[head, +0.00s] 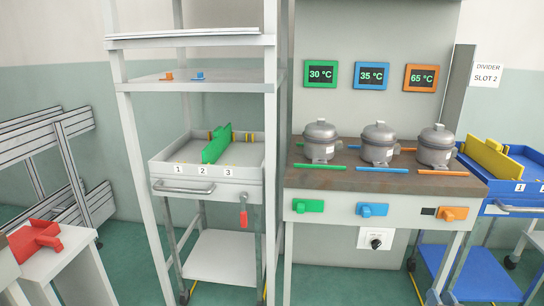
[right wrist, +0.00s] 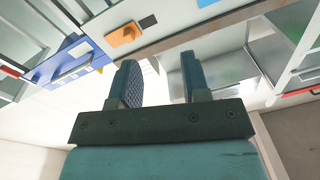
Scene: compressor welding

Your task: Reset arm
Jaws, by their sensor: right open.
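My right gripper (right wrist: 158,72) shows in the right wrist view. Its two dark fingers stand apart with nothing between them. Neither gripper can be made out in the head view. The workbench (head: 300,206) stands right of centre in the head view, with three grey compressors (head: 320,141) in a row on its top. Beyond the fingers, the right wrist view shows an orange switch (right wrist: 124,35) on a pale front panel. My left gripper is not in view.
A white cart (head: 207,188) holding a green divider (head: 217,144) stands left of the bench. A blue cart (head: 513,208) with a yellow divider (head: 492,158) stands at the right. A red object (head: 35,239) sits on a white stand at the lower left. Green floor shows between them.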

